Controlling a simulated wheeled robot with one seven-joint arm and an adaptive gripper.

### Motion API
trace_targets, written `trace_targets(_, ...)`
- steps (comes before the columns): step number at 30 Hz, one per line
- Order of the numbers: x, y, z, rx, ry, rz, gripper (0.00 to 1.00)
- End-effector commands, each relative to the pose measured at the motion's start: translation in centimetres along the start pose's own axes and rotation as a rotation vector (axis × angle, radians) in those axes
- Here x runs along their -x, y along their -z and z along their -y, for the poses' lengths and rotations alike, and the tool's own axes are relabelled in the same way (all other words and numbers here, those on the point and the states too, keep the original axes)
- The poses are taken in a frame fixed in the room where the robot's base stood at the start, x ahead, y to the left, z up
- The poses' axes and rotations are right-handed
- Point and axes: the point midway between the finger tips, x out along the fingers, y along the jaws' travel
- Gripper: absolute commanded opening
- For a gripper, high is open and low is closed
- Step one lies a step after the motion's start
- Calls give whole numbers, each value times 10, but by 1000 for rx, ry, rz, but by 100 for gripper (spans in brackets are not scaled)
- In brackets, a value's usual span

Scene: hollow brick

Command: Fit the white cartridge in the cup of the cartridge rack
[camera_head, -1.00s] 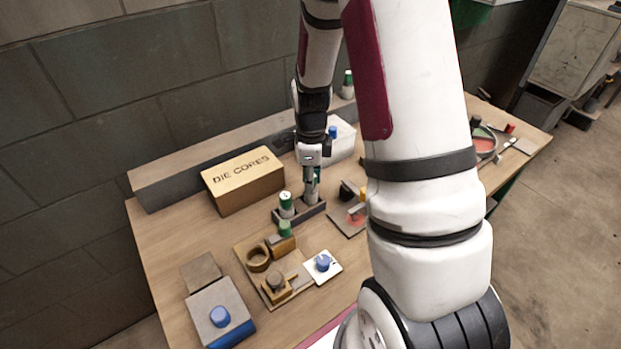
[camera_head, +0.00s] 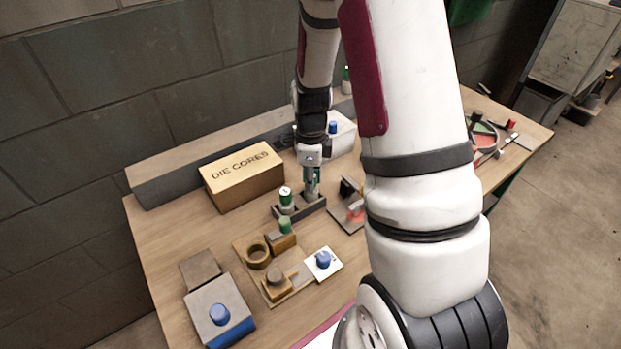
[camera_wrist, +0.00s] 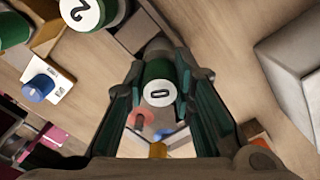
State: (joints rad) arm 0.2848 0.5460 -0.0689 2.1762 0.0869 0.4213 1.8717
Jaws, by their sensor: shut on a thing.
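A green cartridge with a white end marked "0" (camera_wrist: 159,93) sits between the fingers of my gripper (camera_wrist: 160,105) in the wrist view. My gripper is shut on it. In the head view my gripper (camera_head: 312,182) points down over the right part of the dark cartridge rack (camera_head: 318,206). A grey cup (camera_head: 311,197) shows just below the fingers. I cannot tell how far the cartridge sits in the cup. Another green cartridge with a white top (camera_head: 286,197) stands upright at the left of the rack. Its end marked "2" shows in the wrist view (camera_wrist: 84,12).
A "DIE CORES" box (camera_head: 243,176) stands behind and left of the rack. A wooden fixture (camera_head: 258,280) with a ring and blocks lies in front. A blue knob on a white plate (camera_head: 323,262) and a grey block with a blue button (camera_head: 220,315) are nearer.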

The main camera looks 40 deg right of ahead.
Motion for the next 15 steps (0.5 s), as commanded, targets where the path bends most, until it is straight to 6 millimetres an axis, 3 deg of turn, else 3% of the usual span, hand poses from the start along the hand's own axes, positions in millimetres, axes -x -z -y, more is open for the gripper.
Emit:
trace_targets(9, -1, 0, 0, 0, 0, 0, 0)
trace_targets(10, -1, 0, 0, 0, 0, 0, 28)
trace_targets(12, -1, 0, 0, 0, 0, 0, 43)
trace_targets(15, -1, 0, 0, 0, 1, 0, 47)
